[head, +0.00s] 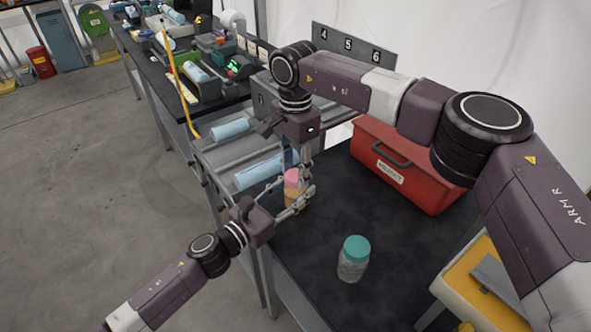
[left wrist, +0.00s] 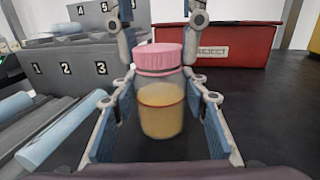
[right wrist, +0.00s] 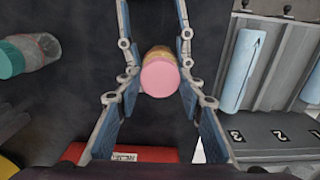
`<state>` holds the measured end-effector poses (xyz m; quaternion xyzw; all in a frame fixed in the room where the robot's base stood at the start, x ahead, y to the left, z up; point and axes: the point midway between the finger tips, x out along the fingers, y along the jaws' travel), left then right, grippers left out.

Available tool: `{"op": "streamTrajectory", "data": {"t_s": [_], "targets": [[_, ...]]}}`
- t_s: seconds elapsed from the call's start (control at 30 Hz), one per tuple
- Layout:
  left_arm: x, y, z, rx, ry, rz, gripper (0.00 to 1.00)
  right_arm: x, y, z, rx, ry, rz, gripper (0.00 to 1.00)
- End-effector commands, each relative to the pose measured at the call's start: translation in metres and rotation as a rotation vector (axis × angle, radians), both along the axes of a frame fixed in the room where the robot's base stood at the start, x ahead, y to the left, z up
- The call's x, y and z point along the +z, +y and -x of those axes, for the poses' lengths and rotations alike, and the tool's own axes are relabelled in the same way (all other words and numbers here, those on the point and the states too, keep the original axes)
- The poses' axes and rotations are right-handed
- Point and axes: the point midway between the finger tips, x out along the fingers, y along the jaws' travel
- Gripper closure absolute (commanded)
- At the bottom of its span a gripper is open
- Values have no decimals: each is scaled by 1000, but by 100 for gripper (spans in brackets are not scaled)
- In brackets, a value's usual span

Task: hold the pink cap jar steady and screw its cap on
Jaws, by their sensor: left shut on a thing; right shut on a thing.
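The pink cap jar (head: 292,200) stands upright at the dark table's left edge; its clear body holds tan contents and has a red ring line (left wrist: 160,115). The pink cap (left wrist: 158,57) sits level on top; I cannot tell how tight it is. It also shows from above in the right wrist view (right wrist: 160,77). My left gripper (head: 297,205) comes in low from the side, shut on the jar body. My right gripper (head: 300,172) points down from above, shut on the cap, its fingers either side of it. The fingers hide part of the jar in the head view.
A teal-capped jar (head: 353,260) stands on the table in front. A red reject bin (head: 410,175) is behind to the right. Blue cylinders (head: 262,172) lie in the grey numbered rack at left. A yellow case (head: 470,290) is at the right edge.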

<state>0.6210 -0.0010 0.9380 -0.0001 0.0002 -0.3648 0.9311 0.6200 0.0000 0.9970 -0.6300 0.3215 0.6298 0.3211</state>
Motion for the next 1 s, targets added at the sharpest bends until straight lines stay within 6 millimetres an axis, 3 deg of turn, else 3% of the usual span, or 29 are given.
{"op": "streamTrajectory", "data": {"t_s": [0.27, 1.0], "targets": [[0, 0, 0, 1, -1, 1, 100, 0, 0, 0, -98, 1, 1, 94], [0, 0, 0, 1, 0, 0, 100, -1, 1, 0, -1502, 0, 0, 94]]}}
